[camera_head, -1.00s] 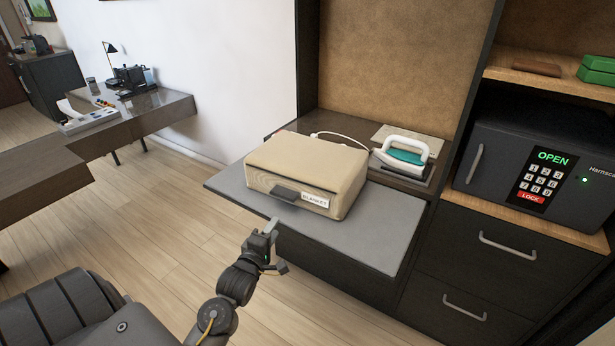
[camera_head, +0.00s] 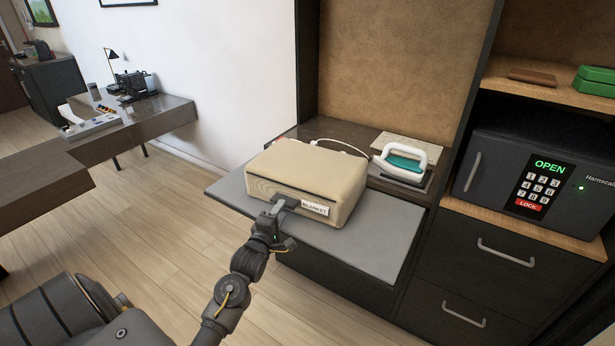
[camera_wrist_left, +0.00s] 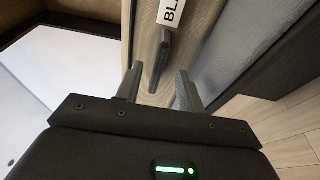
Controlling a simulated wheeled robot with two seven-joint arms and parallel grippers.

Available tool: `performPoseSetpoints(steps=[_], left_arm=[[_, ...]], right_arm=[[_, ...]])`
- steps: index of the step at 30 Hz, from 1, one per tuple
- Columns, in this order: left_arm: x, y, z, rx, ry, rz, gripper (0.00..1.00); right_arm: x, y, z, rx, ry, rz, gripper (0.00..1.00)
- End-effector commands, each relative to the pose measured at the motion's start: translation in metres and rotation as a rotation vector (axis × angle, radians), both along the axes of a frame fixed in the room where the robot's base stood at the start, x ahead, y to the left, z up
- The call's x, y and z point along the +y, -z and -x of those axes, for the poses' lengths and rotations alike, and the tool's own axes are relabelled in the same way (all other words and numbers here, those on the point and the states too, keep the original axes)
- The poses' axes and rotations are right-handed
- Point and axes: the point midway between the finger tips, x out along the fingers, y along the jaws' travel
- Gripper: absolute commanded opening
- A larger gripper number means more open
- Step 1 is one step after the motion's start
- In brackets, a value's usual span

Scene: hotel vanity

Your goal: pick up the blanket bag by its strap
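The blanket bag (camera_head: 308,172) is a beige box-like bag lying on a grey pull-out shelf in the head view. Its front has a white label and a dark strap handle; the strap (camera_wrist_left: 160,60) shows clearly in the left wrist view. My left gripper (camera_head: 278,208) is at the bag's front, at the strap. In the wrist view its fingers (camera_wrist_left: 157,88) are apart, one on each side of the strap's near end. They do not look closed on it. In the head view the gripper covers most of the strap. My right gripper is not in view.
The grey shelf (camera_head: 370,247) has bare room right of and in front of the bag. A white and teal iron (camera_head: 402,160) stands behind right, its white cord running behind the bag. A dark safe (camera_head: 540,165) and drawers are at the right.

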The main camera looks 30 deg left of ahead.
Motion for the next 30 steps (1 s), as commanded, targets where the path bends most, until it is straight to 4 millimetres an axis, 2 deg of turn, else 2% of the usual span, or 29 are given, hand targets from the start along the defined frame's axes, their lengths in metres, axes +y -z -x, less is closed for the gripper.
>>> performPoseSetpoints(steps=[2, 6, 15, 17, 24, 30], left_arm=[[0.004, -0.007, -0.014, -0.002, 0.0, -0.001, 0.38], [0.008, -0.004, -0.03, 0.0, 0.001, 0.0, 0.38], [0.01, -0.003, -0.035, -0.001, 0.001, 0.0, 0.38], [0.01, -0.003, -0.035, -0.001, 0.001, 0.0, 0.33], [0.009, -0.003, -0.035, -0.001, 0.001, 0.0, 0.02], [0.009, -0.002, -0.035, 0.0, 0.001, 0.0, 0.0]], right_arm=[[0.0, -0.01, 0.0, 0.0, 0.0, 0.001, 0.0], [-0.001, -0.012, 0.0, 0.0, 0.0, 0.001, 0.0], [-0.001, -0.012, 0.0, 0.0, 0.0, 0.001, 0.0], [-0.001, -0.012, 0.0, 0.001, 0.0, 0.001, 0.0], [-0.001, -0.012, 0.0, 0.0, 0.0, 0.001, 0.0], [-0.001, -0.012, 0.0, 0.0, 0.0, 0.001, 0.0]])
